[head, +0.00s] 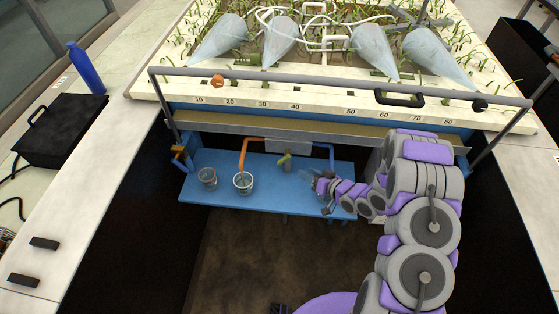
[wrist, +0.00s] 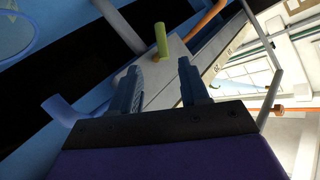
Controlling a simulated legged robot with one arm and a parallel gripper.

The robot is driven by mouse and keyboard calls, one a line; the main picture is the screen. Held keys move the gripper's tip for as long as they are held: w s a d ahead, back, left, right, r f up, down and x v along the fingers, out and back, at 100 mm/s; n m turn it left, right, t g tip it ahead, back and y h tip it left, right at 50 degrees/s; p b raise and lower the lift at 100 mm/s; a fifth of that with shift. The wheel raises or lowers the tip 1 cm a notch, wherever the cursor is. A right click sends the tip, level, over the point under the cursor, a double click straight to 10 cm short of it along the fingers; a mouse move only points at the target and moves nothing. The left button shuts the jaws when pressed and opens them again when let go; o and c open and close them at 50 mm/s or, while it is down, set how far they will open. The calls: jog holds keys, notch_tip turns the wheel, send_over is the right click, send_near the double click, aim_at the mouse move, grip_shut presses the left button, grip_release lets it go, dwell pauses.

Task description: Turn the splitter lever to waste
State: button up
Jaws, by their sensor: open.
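The splitter is a grey box (head: 281,146) under the flume's front edge, with an orange pipe (head: 244,152) on its left and a blue pipe (head: 331,155) on its right. Its short yellow-green lever (head: 285,159) juts out at the front; no waste label is readable. In the wrist view the lever (wrist: 162,40) stands beyond my fingertips, against the grey box (wrist: 168,75). My gripper (head: 322,185) is right of the lever and apart from it. In the wrist view my gripper (wrist: 160,75) is open, with nothing between its fingers.
Glass beakers stand on the blue shelf (head: 270,198): one at left (head: 207,178), one under the orange pipe (head: 243,184). Something clear shows near my gripper, partly hidden. A grey rail (head: 340,80) crosses above. Dark open floor lies in front of the shelf.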

aim_at(283, 162)
jog(key=x, duration=0.4)
jog(key=b+x, duration=0.1)
jog(key=x, duration=0.3)
jog(key=s+a+b+x, duration=0.1)
jog(key=x, duration=0.4)
jog(key=shift+f, duration=0.15)
jog(key=shift+w+a+f, duration=0.1)
jog(key=shift+w+f, duration=0.1)
jog(key=shift+w, duration=0.1)
jog(key=shift+w+d, duration=0.2)
jog(key=shift+w, duration=0.05)
jog(key=shift+w+d, duration=0.25)
jog(key=shift+d, duration=0.15)
jog(key=shift+a+f, duration=0.1)
jog(key=shift+a, duration=1.05)
jog(key=shift+c, duration=1.4)
jog(key=shift+d, duration=0.75)
grip_shut()
jog(key=shift+a, duration=0.15)
